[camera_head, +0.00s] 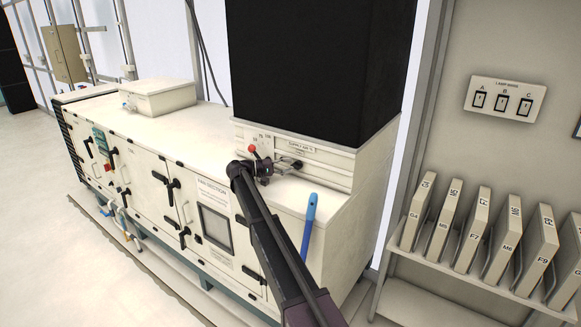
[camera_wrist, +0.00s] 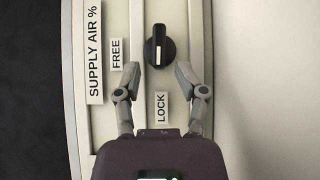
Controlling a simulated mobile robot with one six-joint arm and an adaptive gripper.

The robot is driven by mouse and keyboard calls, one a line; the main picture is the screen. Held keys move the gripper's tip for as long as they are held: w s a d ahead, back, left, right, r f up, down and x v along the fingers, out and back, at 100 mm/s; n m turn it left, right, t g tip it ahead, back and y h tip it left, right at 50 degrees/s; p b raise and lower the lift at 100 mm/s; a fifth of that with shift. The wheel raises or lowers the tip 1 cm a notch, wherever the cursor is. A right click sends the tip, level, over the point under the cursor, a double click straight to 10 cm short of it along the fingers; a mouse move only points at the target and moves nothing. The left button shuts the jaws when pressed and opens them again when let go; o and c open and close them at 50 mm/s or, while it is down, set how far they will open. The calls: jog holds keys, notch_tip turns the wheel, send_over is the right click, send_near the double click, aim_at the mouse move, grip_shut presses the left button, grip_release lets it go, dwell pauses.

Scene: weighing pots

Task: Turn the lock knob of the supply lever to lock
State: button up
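The lock knob (camera_wrist: 160,47) is black and shows in the wrist view on a pale panel. A white line marks its lower half, on the side towards the LOCK label (camera_wrist: 161,107). The FREE label (camera_wrist: 116,53) is left of the knob. My gripper (camera_wrist: 157,71) is open and empty, its fingertips apart just below the knob, one to each side. Whether they touch it I cannot tell. In the head view the red ball (camera_head: 252,148) of the supply lever shows beside my wrist, which hides much of the lever.
The SUPPLY AIR % label (camera_wrist: 95,50) is at the left in the wrist view. A shelf (camera_head: 450,285) with several filters and a lamp-mode switch panel (camera_head: 505,99) are at the right.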

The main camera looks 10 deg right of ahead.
jog(key=a, duration=1)
